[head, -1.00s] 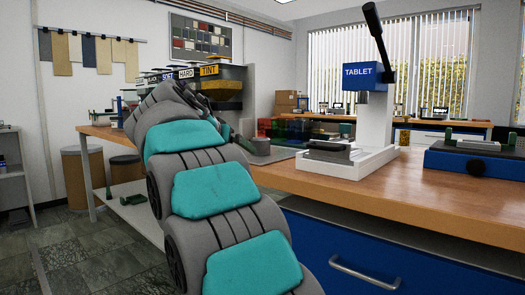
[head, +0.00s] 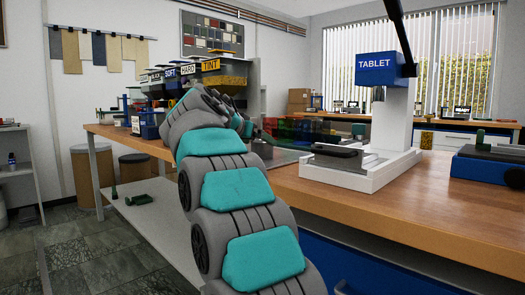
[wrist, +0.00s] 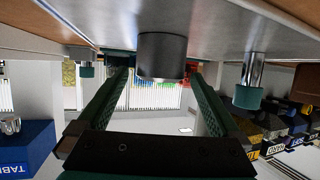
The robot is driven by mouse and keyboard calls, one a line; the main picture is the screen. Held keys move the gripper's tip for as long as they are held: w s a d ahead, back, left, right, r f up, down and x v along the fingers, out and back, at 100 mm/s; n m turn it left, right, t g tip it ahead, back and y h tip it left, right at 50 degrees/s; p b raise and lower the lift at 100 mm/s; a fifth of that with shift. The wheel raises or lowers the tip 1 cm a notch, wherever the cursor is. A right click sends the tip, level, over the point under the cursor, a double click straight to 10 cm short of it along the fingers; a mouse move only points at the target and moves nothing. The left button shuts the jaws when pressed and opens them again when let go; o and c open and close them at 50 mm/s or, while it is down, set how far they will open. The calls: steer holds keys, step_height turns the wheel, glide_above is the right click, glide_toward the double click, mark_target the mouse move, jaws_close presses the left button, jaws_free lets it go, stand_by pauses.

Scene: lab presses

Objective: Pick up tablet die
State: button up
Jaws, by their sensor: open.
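A dark grey cylinder (wrist: 162,55), likely the tablet die, stands on the bench in the wrist view, which is upside down. Nothing on it names it. My gripper (wrist: 162,80) is open, with one green finger on each side of the cylinder and a gap visible to both. I cannot tell how far the fingertips reach past it.
A metal post with a green end (wrist: 252,80) stands to the right in the wrist view, and a similar green-ended piece (wrist: 87,70) to the left. Labelled hoppers (head: 205,72) stand behind my arm. A blue device (head: 490,165) is at far right. The bench front (head: 400,200) is clear.

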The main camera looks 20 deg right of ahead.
steer(key=x, duration=0.3)
steer(key=shift+w+d+f, duration=0.15)
steer(key=shift+w+d, duration=0.05)
steer(key=shift+d, duration=0.1)
steer(key=shift+c, duration=0.2)
jaws_close()
